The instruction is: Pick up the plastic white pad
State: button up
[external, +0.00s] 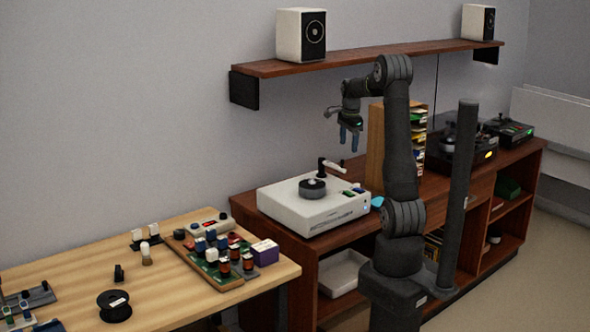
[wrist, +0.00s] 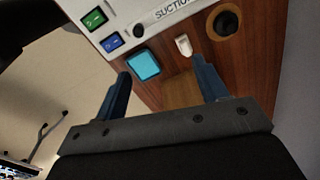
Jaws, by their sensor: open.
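A small white piece (wrist: 184,45), perhaps the plastic white pad, lies on the brown wooden top in the wrist view, near the right fingertip. I cannot make it out in the external view. My gripper (external: 349,136) hangs in the air above the cabinet, fingers pointing down. In the wrist view my gripper (wrist: 162,72) is open, with nothing between its blue fingers. A cyan square pad (wrist: 143,65) lies left of the white piece; it also shows at the cabinet edge in the external view (external: 377,202).
The white machine (external: 310,204) marked SUCTION stands beside the pads. A wooden rack (external: 377,145) is behind my arm. A wooden table (external: 70,262) with electronics is at left.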

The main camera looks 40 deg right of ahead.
jog(key=s+d+r+m+t, duration=0.4)
jog(key=s+d+m+t, duration=0.8)
jog(key=m, duration=0.3)
jog(key=shift+t, duration=0.3)
jog(key=f, duration=0.6)
jog(key=a+f, duration=0.1)
jog(key=f, duration=1.3)
jog(key=shift+w+a+f, duration=0.1)
jog(key=shift+w+a, duration=0.05)
jog(key=shift+a, duration=0.05)
jog(key=shift+f, duration=0.3)
jog(key=shift+w+f, duration=0.2)
jog(key=shift+w, duration=0.1)
jog(key=x, duration=1.1)
jog(key=shift+w+a, duration=0.2)
jog(key=shift+w, duration=0.05)
jog(key=shift+a+x, duration=0.2)
jog(key=shift+x, duration=1.15)
jog(key=shift+a+x, duration=0.2)
jog(key=shift+x, duration=1.15)
jog(key=shift+r, duration=0.2)
jog(key=c, duration=0.9)
